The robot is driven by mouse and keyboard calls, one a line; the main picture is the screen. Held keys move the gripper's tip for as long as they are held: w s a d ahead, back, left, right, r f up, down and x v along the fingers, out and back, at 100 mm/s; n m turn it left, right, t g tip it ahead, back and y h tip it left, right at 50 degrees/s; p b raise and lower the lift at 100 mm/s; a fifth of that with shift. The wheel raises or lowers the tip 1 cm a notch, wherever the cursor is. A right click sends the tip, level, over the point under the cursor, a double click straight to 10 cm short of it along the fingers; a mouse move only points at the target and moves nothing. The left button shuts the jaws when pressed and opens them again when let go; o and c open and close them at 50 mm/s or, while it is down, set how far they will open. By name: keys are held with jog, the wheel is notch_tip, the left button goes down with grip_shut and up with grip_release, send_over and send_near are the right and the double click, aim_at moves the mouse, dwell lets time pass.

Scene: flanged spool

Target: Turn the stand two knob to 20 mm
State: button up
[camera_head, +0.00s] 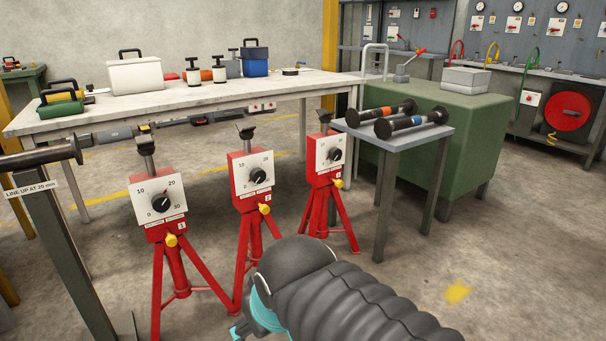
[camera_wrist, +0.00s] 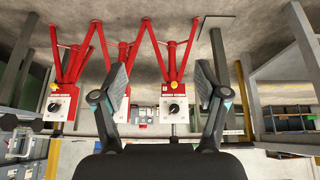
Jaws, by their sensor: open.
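Three red tripod stands with white dial plates stand in a row in the head view. Stand two (camera_head: 248,201) is the middle one, with a black knob (camera_head: 258,176) on its dial; its mark seems to point to the upper right, but the exact reading is too small to tell. The wrist view is upside down; there the middle dial plate (camera_wrist: 121,108) is partly hidden behind a finger. My gripper (camera_wrist: 161,80) is open and empty, apart from the stands. In the head view its teal part (camera_head: 262,317) shows at the bottom, in front of the stands.
Stand one (camera_head: 158,206) is at left and stand three (camera_head: 327,166) at right. A small table (camera_head: 392,150) holds two dark rollers. A long workbench (camera_head: 200,98) runs behind. Floor at lower right is clear.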

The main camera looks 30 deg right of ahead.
aim_at(260, 176)
jog(key=w+d+r+n+t+h+b, duration=0.15)
jog(key=w+d+n, duration=0.3)
jog(key=w, duration=0.55)
jog(key=w+d+n+t+h+b, duration=0.1)
jog(key=w+d+n+t, duration=0.25)
jog(key=w+d, duration=0.45)
jog(key=w+d+r+n+t+h+b, duration=0.1)
jog(key=w+d+n+t+b, duration=0.3)
jog(key=w, duration=0.8)
jog(key=w+d+f+n+t+y+b, duration=0.1)
jog(key=w+d+f+n+t+y, duration=0.1)
jog(key=w+d+f+n, duration=0.5)
jog(key=w+d+f+n+t+y, duration=0.1)
jog(key=w+d+f+n+y, duration=0.2)
jog(key=w+n, duration=0.75)
jog(key=shift+h, duration=0.45)
jog(key=w, duration=0.8)
jog(key=w+d+p, duration=0.1)
jog(key=w, duration=0.4)
jog(key=shift+f, duration=0.2)
jog(key=shift+s, duration=0.1)
jog(key=c, duration=1.2)
